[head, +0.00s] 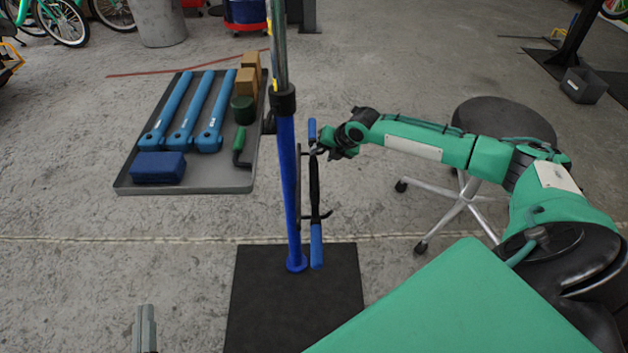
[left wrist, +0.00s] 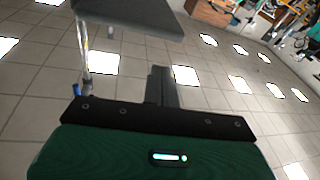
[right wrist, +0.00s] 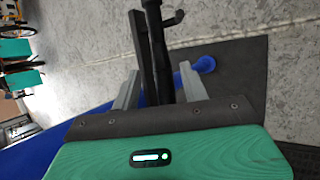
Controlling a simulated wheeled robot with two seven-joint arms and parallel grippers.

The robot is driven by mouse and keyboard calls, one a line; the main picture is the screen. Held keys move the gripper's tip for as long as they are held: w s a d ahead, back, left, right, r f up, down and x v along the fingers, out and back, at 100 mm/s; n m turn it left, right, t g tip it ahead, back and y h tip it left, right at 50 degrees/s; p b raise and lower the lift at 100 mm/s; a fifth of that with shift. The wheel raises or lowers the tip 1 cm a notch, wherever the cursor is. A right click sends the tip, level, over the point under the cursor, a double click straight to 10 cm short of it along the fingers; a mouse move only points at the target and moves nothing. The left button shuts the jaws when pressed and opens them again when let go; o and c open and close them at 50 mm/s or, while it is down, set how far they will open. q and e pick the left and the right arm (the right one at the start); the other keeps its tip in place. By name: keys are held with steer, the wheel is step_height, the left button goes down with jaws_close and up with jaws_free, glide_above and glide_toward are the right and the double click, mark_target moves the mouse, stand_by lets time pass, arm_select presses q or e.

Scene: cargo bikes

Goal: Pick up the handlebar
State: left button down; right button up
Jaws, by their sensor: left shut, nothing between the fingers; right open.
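The handlebar (head: 315,195) is a thin black bar with blue grips at its ends. It hangs upright beside the blue stand post in the head view. My right gripper (head: 318,146) is at its upper part, coming from the right. In the right wrist view the black bar (right wrist: 157,50) runs between the two open fingers of my right gripper (right wrist: 160,75); contact cannot be told. My left gripper (head: 145,325) shows at the lower left edge of the head view, far from the handlebar. Its fingers (left wrist: 161,85) are together and empty in the left wrist view.
The blue post (head: 287,170) stands on a black base mat (head: 260,310), close left of the handlebar. A grey tray (head: 215,178) with blue tubes, brown blocks and other parts lies on the floor further left. A black stool (head: 505,115) stands behind my right arm.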

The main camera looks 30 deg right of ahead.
mark_target(315, 158)
steer(key=b+x, duration=0.1)
steer(key=x, duration=0.3)
steer(key=shift+w+f, duration=0.2)
steer(key=shift+f, duration=0.1)
arm_select(q)
step_height(315, 158, up, 7)
steer(key=a+t, duration=0.2)
steer(key=t, duration=0.2)
steer(key=shift+w+t, duration=0.15)
steer(key=shift+t, duration=0.15)
arm_select(e)
steer(key=shift+c, duration=0.5)
jaws_close()
